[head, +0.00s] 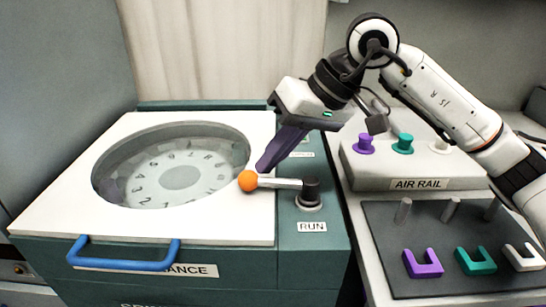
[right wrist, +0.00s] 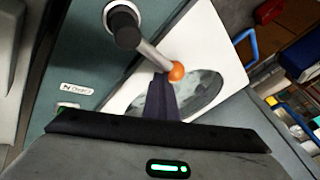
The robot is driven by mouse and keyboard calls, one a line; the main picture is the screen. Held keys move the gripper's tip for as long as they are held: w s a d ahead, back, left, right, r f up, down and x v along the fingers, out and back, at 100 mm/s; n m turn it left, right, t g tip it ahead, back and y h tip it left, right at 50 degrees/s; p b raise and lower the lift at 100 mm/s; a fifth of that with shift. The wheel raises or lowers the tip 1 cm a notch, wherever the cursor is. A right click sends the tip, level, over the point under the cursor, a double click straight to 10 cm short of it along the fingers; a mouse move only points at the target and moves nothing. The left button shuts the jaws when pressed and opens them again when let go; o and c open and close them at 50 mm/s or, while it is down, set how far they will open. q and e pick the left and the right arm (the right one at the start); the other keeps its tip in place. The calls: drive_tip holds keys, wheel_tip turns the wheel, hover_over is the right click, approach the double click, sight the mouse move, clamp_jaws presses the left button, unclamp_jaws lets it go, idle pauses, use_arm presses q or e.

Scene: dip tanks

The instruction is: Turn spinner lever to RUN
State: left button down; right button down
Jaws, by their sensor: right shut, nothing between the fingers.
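The spinner lever (head: 280,182) is a silver rod on a black pivot with an orange ball knob (head: 248,181) at its end. In the head view it points left, over the edge of the white lid. The RUN label (head: 312,227) is on the teal panel just below the pivot. My right gripper (head: 263,166) is shut and empty, its purple fingertips close beside the knob on the far side. In the right wrist view the fingers (right wrist: 161,98) lie beside the lever's ball (right wrist: 176,72); I cannot tell if they touch. My left gripper is not in view.
The spinner's white lid (head: 60,215) has a round window and a blue handle (head: 125,262) in front. At right stands the AIR RAIL box (head: 365,178) with coloured knobs. A dark tray (head: 385,235) holds purple, teal and white U-shaped pieces and grey pegs.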

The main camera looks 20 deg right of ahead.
drive_tip(key=shift+w+a, duration=0.1)
drive_tip(key=shift+a, duration=0.15)
